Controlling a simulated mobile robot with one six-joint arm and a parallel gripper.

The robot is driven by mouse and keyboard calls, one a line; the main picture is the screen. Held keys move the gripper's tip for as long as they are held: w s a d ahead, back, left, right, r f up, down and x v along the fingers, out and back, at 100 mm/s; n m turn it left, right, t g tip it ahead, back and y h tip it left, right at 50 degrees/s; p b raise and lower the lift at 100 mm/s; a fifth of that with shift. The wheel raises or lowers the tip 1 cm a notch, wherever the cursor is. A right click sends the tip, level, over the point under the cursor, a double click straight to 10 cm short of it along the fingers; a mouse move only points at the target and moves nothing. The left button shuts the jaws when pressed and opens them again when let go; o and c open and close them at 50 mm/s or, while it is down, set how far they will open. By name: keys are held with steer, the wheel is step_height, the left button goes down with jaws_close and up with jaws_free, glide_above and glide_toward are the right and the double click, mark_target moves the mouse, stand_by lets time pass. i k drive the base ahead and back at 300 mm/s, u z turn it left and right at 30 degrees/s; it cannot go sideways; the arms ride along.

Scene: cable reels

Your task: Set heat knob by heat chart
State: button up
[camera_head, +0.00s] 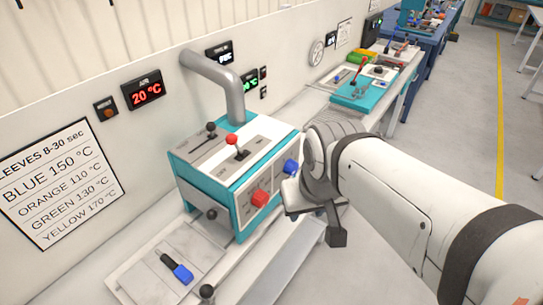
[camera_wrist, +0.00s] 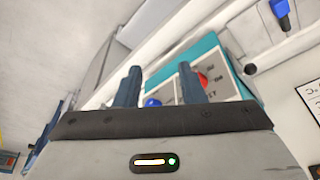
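The heat chart (camera_head: 60,183) hangs on the wall at left and reads blue 150 °C, orange 110 °C, green 130 °C, yellow 170 °C. A teal and white machine (camera_head: 185,180) stands on the bench with a red knob (camera_head: 259,198) and a blue knob (camera_head: 291,166) on its front panel. I cannot tell by label which is the heat knob. My gripper (camera_head: 318,212) is in front of the panel, right of the red knob. In the wrist view its fingers (camera_wrist: 160,80) are apart and empty; the blue knob (camera_wrist: 152,103) shows between them and the red knob (camera_wrist: 203,79) beside the right finger.
A wall display (camera_head: 147,92) reads 20 °C. Red-topped (camera_head: 232,140) and black-topped (camera_head: 211,126) levers stand on the machine, with a grey pipe (camera_head: 215,75) behind.

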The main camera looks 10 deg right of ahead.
mark_target(260, 199)
steer(key=z, duration=0.2)
steer(key=k, duration=0.5)
steer(key=u, duration=1.15)
steer(key=k, duration=0.6)
steer(key=z, duration=0.25)
steer(key=i, duration=0.5)
steer(key=u, duration=0.05)
